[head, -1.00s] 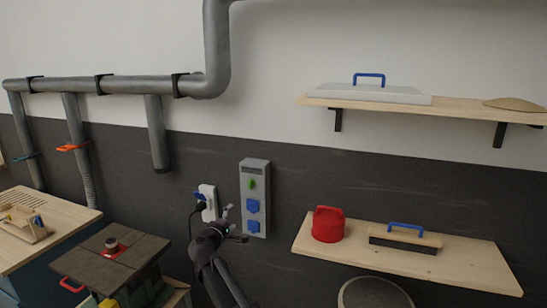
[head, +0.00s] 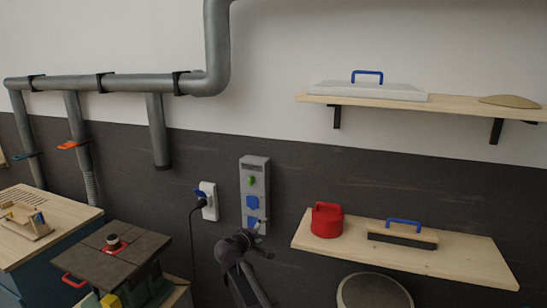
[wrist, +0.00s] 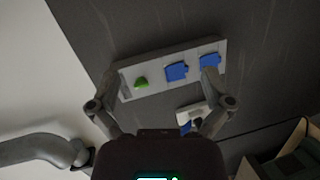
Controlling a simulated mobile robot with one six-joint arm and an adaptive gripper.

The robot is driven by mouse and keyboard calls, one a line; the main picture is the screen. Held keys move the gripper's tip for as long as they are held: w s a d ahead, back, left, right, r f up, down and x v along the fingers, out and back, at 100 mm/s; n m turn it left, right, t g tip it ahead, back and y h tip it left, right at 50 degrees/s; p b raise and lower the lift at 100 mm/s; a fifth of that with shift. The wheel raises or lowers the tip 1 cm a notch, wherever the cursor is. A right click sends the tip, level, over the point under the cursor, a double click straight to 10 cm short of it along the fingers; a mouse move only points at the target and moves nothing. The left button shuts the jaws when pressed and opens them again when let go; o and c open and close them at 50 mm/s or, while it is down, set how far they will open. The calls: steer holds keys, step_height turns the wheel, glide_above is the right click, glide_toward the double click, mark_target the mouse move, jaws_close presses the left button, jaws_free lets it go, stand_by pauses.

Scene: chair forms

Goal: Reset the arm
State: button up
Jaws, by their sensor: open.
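My gripper (head: 256,231) is in front of the lower part of the grey wall socket panel (head: 254,178) in the head view. The panel has a green knob and two blue socket covers. In the wrist view my gripper (wrist: 157,92) has its two fingers spread wide, with nothing between them but the view of the grey panel (wrist: 172,67) beyond. A white socket box (head: 208,200) with a blue part and a black cable is on the wall to the left of the panel; it also shows in the wrist view (wrist: 190,116), partly behind a finger.
A lower shelf (head: 465,262) on the right bears a red canister (head: 326,220) and a blue-handled brush (head: 403,235). An upper shelf (head: 455,104) holds a pale board. A machine table (head: 140,242) and workbench (head: 75,215) stand left. Grey pipes (head: 130,86) run along the wall.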

steer(key=s+d+f+m+g+y+b, duration=0.1)
steer(key=s+d+f+m+g, duration=0.25)
steer(key=s+d+f, duration=0.35)
steer(key=s+d+f+m+g, duration=0.3)
steer(key=s+d+f+g, duration=0.15)
steer(key=d, duration=0.55)
steer(key=s+d+f+m+g+y+b, duration=0.1)
steer(key=s+d+f+m+g+y, duration=0.1)
steer(key=s, duration=0.6)
steer(key=s+d+f+m+g+y, duration=0.2)
steer(key=s+f+g+y, duration=0.1)
steer(key=s, duration=0.5)
steer(key=shift+s+f+y+b, duration=0.4)
steer(key=shift+f+y, duration=0.05)
steer(key=shift+y, duration=0.55)
steer(key=c, duration=0.6)
steer(key=shift+d, duration=0.1)
